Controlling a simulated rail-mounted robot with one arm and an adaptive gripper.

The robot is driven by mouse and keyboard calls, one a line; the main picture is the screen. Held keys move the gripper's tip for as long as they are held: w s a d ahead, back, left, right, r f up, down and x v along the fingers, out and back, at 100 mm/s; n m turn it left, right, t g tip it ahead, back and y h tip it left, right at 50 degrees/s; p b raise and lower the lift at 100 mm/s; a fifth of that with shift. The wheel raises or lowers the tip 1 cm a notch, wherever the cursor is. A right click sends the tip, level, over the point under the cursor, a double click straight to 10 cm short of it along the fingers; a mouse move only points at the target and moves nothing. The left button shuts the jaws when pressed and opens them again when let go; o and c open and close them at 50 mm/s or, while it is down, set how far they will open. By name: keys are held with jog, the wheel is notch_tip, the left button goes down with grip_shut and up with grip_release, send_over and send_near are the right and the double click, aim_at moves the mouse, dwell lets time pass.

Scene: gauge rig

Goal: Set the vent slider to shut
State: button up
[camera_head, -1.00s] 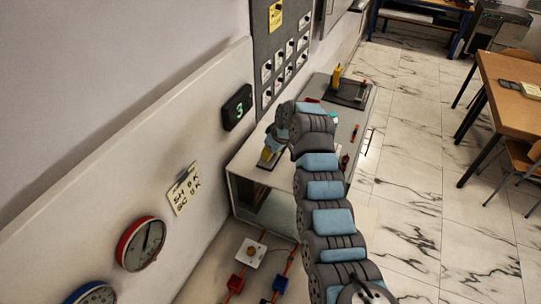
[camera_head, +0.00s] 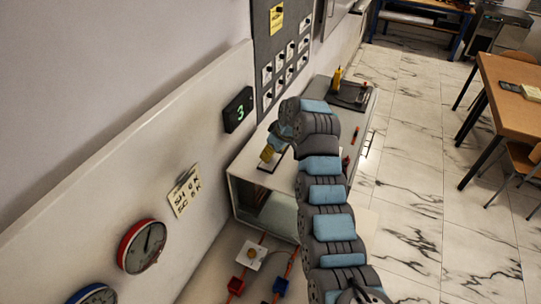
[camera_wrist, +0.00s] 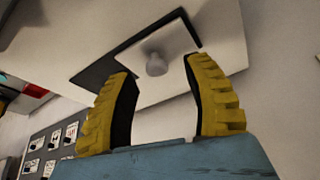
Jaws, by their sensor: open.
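The vent slider appears in the wrist view as a pale plate (camera_wrist: 205,45) with a round grey knob (camera_wrist: 156,63), over a dark opening or frame (camera_wrist: 104,70). The dark strip shows along the plate's left and upper edges. My gripper (camera_wrist: 158,76) is open, its two yellow fingers on either side of the knob, with visible gaps. I cannot tell how far the knob is from the fingertips in depth. In the head view my gripper (camera_head: 268,153) is low over the top of the white cabinet, and its fingers and my arm partly hide the slider there.
The white cabinet (camera_head: 247,192) stands against the wall panel. A green "3" display (camera_head: 238,109), a note (camera_head: 184,192) and a red-rimmed gauge (camera_head: 141,246) are on the wall. A dark tray (camera_head: 352,94) with a yellow bottle (camera_head: 338,75) sits at the cabinet's far end.

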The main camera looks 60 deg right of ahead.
jog(key=v, duration=0.9)
dwell(0.8)
